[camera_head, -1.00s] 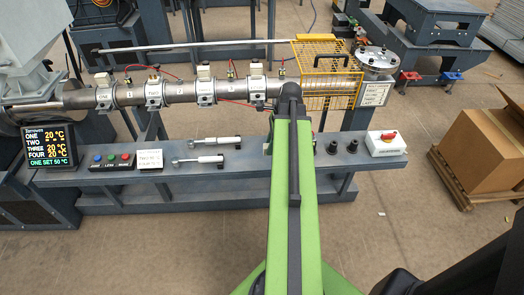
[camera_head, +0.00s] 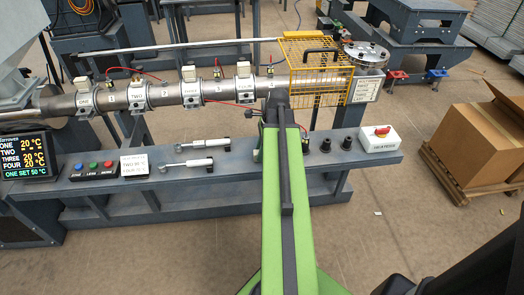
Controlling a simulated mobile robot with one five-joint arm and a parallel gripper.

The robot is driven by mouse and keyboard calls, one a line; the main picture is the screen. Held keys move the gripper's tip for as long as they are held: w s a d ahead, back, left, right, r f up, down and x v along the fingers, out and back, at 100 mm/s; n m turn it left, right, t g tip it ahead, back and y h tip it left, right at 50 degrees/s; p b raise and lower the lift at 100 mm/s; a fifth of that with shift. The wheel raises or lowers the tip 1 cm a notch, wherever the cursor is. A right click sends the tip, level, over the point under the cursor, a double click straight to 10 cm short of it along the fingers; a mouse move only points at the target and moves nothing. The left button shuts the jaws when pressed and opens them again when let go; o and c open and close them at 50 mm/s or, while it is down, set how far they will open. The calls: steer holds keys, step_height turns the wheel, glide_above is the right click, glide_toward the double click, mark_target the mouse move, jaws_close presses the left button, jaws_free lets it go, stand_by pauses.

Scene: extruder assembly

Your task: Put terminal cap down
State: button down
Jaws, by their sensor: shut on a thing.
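My green arm (camera_head: 277,215) reaches forward over the shelf, its dark joint (camera_head: 274,97) just in front of the barrel near zone four. My gripper and whatever it holds are hidden behind the arm, so no terminal cap in it can be seen. The barrel (camera_head: 215,91) runs across the view.
A yellow cage (camera_head: 316,73) encloses the barrel's right end. A carton (camera_head: 482,140) stands right.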

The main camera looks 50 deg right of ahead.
steer(key=c, duration=1.1)
jaws_free()
steer(key=p+v, duration=1.2)
steer(key=shift+r, duration=0.2)
steer(key=w+a+n+g, duration=0.1)
steer(key=w+a+n, duration=0.45)
steer(key=a, duration=0.55)
steer(key=w+a+n, duration=0.5)
steer(key=a+n, duration=0.2)
steer(key=a, duration=0.3)
steer(key=w+a+n+h, duration=0.1)
steer(key=a+n+h, duration=0.1)
steer(key=a+n, duration=1.1)
steer(key=a, duration=0.6)
steer(key=shift+w+a+f+g, duration=0.35)
steer(key=shift+w+f+g, duration=0.05)
